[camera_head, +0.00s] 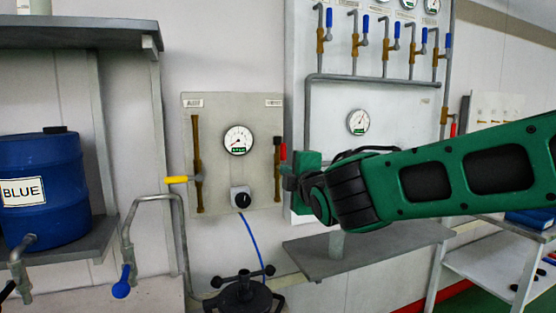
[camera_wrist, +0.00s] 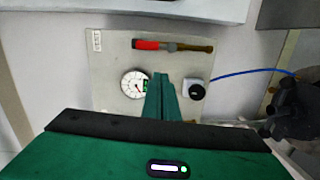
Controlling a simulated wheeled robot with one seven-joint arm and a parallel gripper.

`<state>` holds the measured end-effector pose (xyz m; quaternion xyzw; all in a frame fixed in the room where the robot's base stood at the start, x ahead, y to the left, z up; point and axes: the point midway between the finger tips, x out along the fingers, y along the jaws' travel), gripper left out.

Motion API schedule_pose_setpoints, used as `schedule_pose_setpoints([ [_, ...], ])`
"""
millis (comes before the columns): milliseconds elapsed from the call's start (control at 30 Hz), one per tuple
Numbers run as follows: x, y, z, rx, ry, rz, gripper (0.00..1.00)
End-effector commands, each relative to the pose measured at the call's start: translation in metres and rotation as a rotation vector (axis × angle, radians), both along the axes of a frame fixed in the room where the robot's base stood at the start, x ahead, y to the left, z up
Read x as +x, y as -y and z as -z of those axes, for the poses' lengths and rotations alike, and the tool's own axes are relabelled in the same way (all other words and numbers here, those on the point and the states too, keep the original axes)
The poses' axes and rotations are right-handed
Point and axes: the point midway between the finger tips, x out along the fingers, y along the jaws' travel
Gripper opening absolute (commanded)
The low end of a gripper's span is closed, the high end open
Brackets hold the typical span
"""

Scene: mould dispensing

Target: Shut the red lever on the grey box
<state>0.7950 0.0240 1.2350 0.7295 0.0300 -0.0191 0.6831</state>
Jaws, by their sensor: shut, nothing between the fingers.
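The grey box (camera_head: 218,112) is a flat panel on the wall, also in the wrist view (camera_wrist: 108,70). Its red lever (camera_head: 283,152) is at the right-hand brown pipe. In the wrist view, where the panel appears turned sideways, the red lever (camera_wrist: 146,44) lies in line with that pipe. My gripper (camera_head: 286,170) is in front of the panel's right edge and close to the lever in the head view. In the wrist view its green fingers (camera_wrist: 161,80) are shut and empty, their tips showing between gauge and knob, apart from the lever. Contact with the panel cannot be told.
A yellow lever (camera_head: 178,180) sticks out left from the panel's left pipe. A gauge (camera_head: 238,140) and a black knob (camera_head: 242,199) sit between the pipes. A blue hose (camera_head: 252,240) runs down to a black-lidded vessel (camera_head: 245,294). A grey shelf (camera_head: 370,250) stands below my arm.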

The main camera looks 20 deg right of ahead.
Motion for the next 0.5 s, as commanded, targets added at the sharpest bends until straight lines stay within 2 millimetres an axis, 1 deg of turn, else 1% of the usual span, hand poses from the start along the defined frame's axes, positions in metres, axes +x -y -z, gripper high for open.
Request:
schedule_pose_setpoints([
  [33,0.001,-0.01,-0.006,-0.023,0.026,-0.018,0.0],
  [100,0.001,-0.017,-0.014,-0.048,0.053,-0.032,0.0],
  [167,0.001,-0.021,-0.017,-0.061,0.066,-0.038,0.0],
  [500,0.002,-0.022,-0.018,-0.065,0.072,-0.041,0.0],
])
